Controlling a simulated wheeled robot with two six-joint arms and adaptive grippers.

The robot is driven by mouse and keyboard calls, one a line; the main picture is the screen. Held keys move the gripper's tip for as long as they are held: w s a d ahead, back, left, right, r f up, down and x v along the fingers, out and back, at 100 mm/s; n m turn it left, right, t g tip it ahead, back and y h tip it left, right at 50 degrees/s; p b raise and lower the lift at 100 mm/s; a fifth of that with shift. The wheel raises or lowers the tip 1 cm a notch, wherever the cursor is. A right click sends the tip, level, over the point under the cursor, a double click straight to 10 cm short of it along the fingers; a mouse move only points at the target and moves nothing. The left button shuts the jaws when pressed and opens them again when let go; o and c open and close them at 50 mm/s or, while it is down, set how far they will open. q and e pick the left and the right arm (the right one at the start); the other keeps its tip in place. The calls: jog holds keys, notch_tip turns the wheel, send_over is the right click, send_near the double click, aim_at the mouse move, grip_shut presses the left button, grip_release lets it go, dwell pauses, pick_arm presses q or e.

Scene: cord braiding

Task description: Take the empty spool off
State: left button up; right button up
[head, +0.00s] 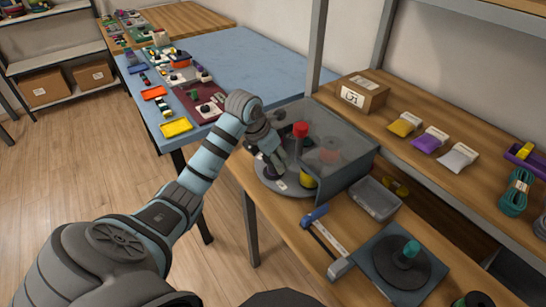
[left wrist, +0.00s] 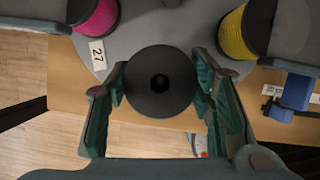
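The empty spool (left wrist: 160,82) is a dark round spool with a black centre hole, seen end-on in the left wrist view. My left gripper (left wrist: 160,80) has one finger on each side of it. The pads lie close against its rim with no clear gap, but I cannot tell whether they press on it. In the head view my left gripper (head: 274,155) reaches down over the grey round plate (head: 262,185) of the machine, and hides part of it. A magenta spool (left wrist: 95,14) and a yellow spool (left wrist: 248,28) stand beyond the empty one. My right gripper is not in view.
A blue-handled tool (head: 315,215), a grey tray (head: 376,198) and a dark square stand with a disc (head: 402,262) are on the bench to the right.

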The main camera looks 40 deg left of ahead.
pick_arm(q)
jog(key=c, duration=0.4)
jog(key=shift+r, duration=0.15)
dwell(0.4)
notch_tip(320, 180, up, 6)
jog(key=p, duration=0.5)
dwell(0.3)
